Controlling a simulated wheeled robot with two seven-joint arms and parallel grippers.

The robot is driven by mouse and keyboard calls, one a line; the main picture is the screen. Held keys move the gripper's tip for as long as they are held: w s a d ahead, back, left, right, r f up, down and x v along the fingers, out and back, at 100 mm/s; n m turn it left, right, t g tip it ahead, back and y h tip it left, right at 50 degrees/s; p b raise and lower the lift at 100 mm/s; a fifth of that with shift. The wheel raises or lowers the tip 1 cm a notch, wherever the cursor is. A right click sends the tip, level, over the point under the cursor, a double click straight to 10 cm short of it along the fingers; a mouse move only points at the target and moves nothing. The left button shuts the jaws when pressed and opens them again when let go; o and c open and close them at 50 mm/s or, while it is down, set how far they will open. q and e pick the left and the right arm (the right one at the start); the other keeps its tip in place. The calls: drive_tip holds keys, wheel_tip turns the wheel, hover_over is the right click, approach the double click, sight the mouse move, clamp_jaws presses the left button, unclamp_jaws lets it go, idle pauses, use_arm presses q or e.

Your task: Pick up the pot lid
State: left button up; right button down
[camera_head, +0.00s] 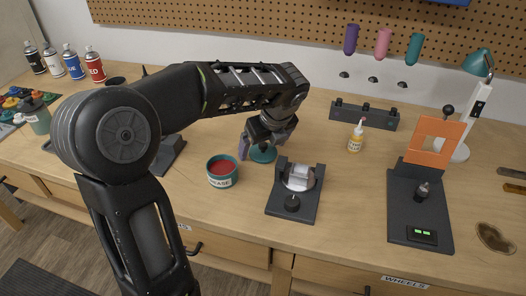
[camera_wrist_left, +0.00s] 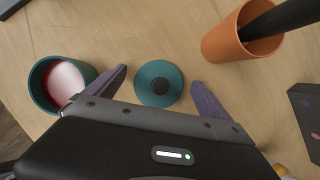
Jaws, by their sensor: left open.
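The pot lid (camera_head: 263,154) is a teal disc on the wooden workbench, partly hidden by my gripper in the head view. In the left wrist view the lid (camera_wrist_left: 172,95) shows whole, with a dark round knob in its middle. My left gripper (camera_head: 259,148) is over the lid, pointing down. In the left wrist view the two purple fingers of my left gripper (camera_wrist_left: 159,76) are spread wide, one on each side of the lid, with gaps between. The teal grease pot (camera_head: 222,172), open with red content, stands left of the lid. My right gripper is not in view.
The pot (camera_wrist_left: 42,102) is close to one finger in the left wrist view. An orange cup (camera_wrist_left: 221,42) holding a black object stands beyond the lid. A dark fixture (camera_head: 292,205) is right of the lid. A glue bottle (camera_head: 356,136) stands further right.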

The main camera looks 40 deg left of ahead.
sight(263, 144)
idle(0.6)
use_arm(q)
drive_tip(key=c, duration=1.4)
wheel_tip(263, 144, up, 10)
drive_tip(key=shift+r+p, duration=0.1)
drive_tip(key=shift+p, duration=0.3)
